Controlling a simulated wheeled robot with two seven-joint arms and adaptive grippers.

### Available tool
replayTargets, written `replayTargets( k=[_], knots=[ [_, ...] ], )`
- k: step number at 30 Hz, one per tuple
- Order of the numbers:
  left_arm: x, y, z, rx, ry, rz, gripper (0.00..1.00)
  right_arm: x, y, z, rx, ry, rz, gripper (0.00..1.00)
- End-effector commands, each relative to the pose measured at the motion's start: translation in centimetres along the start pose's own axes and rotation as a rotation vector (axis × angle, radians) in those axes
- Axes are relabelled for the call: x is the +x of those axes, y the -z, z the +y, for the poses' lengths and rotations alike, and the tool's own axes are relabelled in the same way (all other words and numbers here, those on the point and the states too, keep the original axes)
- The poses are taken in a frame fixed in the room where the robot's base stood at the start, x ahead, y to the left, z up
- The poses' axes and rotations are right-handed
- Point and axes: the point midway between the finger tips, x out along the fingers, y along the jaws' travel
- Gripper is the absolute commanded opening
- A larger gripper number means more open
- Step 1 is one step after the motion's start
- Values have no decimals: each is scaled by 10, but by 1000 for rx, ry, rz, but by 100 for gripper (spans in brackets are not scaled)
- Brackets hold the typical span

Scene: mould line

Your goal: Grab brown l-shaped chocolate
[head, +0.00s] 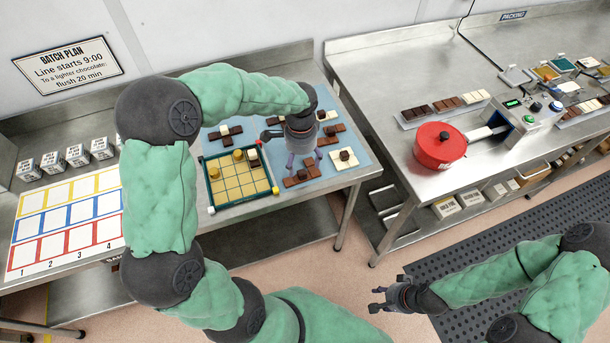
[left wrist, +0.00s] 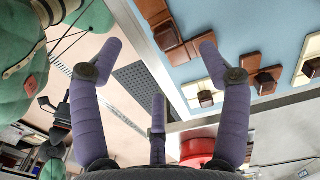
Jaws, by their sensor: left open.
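A brown chocolate piece with a stepped, L-like outline (head: 302,176) lies on the light blue mat (head: 355,160), with a darker small block on it. My left gripper (head: 304,160) hangs right above this piece, fingers pointing down. In the left wrist view the left gripper (left wrist: 158,60) has its fingers spread wide with nothing between them. A brown piece (left wrist: 185,50) shows there beyond the right fingertip, near the mat's edge. Other brown pieces (head: 333,130) lie further back; their exact shapes are too small to tell. My right gripper (head: 380,298) is empty, fingertips apart, over the floor.
A green-framed tray (head: 240,205) with a yellow grid stands left of the mat's pieces. A cream piece (head: 345,160) lies right of my left gripper. A red pot (head: 440,145) stands on the right bench. My left arm covers part of the table.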

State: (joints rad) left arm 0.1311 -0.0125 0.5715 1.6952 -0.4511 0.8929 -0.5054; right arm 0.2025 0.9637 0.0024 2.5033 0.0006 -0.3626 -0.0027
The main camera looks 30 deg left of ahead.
Motion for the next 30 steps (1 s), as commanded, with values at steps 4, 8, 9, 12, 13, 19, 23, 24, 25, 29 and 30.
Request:
replayTargets(
  k=[4, 8, 9, 12, 13, 19, 23, 24, 25, 29, 30],
  knots=[
    [20, 0, 0, -1, 0, -2, 76, 5, 0, 2, 0, 0, 0, 40],
    [26, 0, 0, -1, 1, 0, 76, 6, 0, 2, 0, 0, 0, 40],
    [28, 1, 0, -1, 1, 0, 76, 6, 0, 2, 0, 0, 0, 40],
    [34, 1, 0, -1, 0, 0, 76, 8, 0, 3, 0, 0, 0, 40],
    [37, 2, 0, -1, 0, -1, 76, 9, 0, 3, 0, 0, 0, 40],
    [65, 4, 1, -2, -1, -2, 76, 17, 1, 6, 0, 0, 0, 40],
    [77, 4, 0, -3, 1, 0, 76, 20, 1, 7, 0, 0, 0, 40],
    [78, 5, 0, -3, 1, 0, 76, 20, 1, 7, 0, 0, 0, 40],
    [79, 5, 1, -3, 1, 0, 76, 20, 1, 7, 0, 0, 0, 40],
    [78, 5, 1, -3, 1, 1, 76, 19, 1, 7, 0, 0, 0, 40],
    [78, 5, 1, -3, 1, 1, 74, 19, 1, 7, 0, 0, 0, 40]
  ],
)
